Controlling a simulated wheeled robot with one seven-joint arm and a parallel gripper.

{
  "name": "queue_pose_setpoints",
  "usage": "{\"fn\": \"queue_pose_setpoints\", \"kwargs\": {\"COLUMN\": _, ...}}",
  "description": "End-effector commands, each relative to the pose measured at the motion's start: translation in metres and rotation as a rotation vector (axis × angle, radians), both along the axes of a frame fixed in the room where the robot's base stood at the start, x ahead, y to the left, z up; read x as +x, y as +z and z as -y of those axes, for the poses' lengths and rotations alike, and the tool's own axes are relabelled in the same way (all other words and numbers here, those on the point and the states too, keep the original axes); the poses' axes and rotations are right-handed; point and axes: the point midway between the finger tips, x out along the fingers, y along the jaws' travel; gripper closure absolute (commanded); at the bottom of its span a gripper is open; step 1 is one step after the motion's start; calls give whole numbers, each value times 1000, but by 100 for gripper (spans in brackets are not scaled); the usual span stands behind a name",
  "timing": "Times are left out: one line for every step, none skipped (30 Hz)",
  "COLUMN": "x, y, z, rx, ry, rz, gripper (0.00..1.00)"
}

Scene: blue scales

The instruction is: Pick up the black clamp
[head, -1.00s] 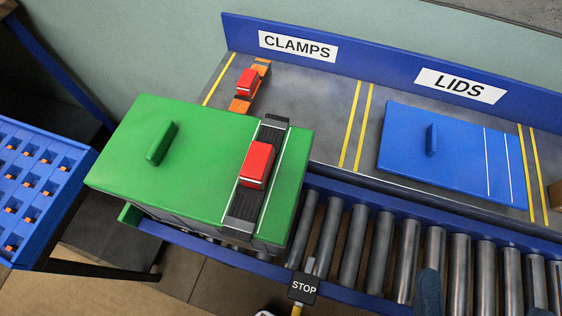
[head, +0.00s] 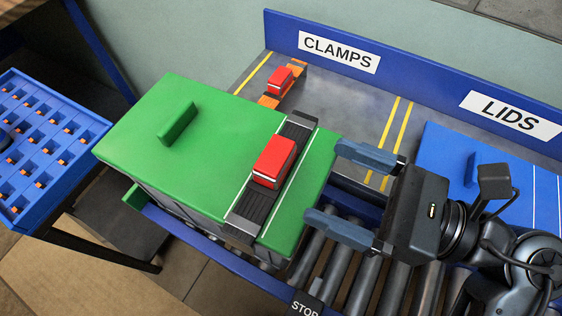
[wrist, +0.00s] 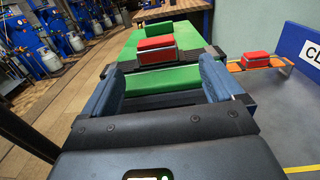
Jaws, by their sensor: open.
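The black clamp (head: 248,207) with a red block (head: 274,161) on its middle lies across the right end of the green lid (head: 150,122), between two white lines. In the wrist view the red block (wrist: 156,50) shows ahead, beyond the fingers. My gripper (head: 330,183) is open and empty, just right of the green lid, with its blue-grey fingers pointing left toward the clamp. The fingers stand apart from the clamp. In the wrist view my gripper (wrist: 160,85) shows one finger on each side of the view of the lid.
An orange clamp with a red block (head: 280,80) lies in the CLAMPS bay behind. A blue lid (head: 440,150) lies in the LIDS bay, partly hidden by my arm. Conveyor rollers (head: 340,275) run below my gripper. A blue tray (head: 45,150) stands at left.

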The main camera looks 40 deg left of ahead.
Motion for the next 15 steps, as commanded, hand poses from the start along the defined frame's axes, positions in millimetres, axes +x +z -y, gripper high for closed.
{"fn": "queue_pose_setpoints", "kwargs": {"x": -2, "y": 1, "z": -6, "rx": -1, "ry": 4, "rz": 0, "gripper": 6}}
{"fn": "queue_pose_setpoints", "kwargs": {"x": -4, "y": 1, "z": -9, "rx": -1, "ry": 5, "rz": -1, "gripper": 6}}
{"fn": "queue_pose_setpoints", "kwargs": {"x": -5, "y": 1, "z": -13, "rx": -1, "ry": 3, "rz": -1, "gripper": 6}}
{"fn": "queue_pose_setpoints", "kwargs": {"x": -5, "y": 1, "z": -16, "rx": -1, "ry": 3, "rz": -1, "gripper": 6}}
{"fn": "queue_pose_setpoints", "kwargs": {"x": -6, "y": 1, "z": -18, "rx": -1, "ry": 3, "rz": -1, "gripper": 6}}
{"fn": "queue_pose_setpoints", "kwargs": {"x": -8, "y": 1, "z": -22, "rx": -1, "ry": 3, "rz": -2, "gripper": 6}}
{"fn": "queue_pose_setpoints", "kwargs": {"x": -9, "y": 1, "z": -24, "rx": -1, "ry": 2, "rz": -2, "gripper": 6}}
{"fn": "queue_pose_setpoints", "kwargs": {"x": -10, "y": 1, "z": -27, "rx": 0, "ry": 3, "rz": -2, "gripper": 6}}
{"fn": "queue_pose_setpoints", "kwargs": {"x": -12, "y": 2, "z": -32, "rx": 0, "ry": 5, "rz": -3, "gripper": 6}}
{"fn": "queue_pose_setpoints", "kwargs": {"x": -14, "y": 2, "z": -36, "rx": 0, "ry": 4, "rz": -4, "gripper": 6}}
{"fn": "queue_pose_setpoints", "kwargs": {"x": -16, "y": 2, "z": -41, "rx": 0, "ry": 4, "rz": -4, "gripper": 6}}
{"fn": "queue_pose_setpoints", "kwargs": {"x": -18, "y": 2, "z": -46, "rx": -1, "ry": 4, "rz": -3, "gripper": 6}}
{"fn": "queue_pose_setpoints", "kwargs": {"x": -20, "y": 1, "z": -50, "rx": -1, "ry": 4, "rz": -2, "gripper": 6}}
{"fn": "queue_pose_setpoints", "kwargs": {"x": -20, "y": 1, "z": -54, "rx": 0, "ry": 4, "rz": -2, "gripper": 6}}
{"fn": "queue_pose_setpoints", "kwargs": {"x": -21, "y": 1, "z": -58, "rx": 1, "ry": 2, "rz": -2, "gripper": 6}}
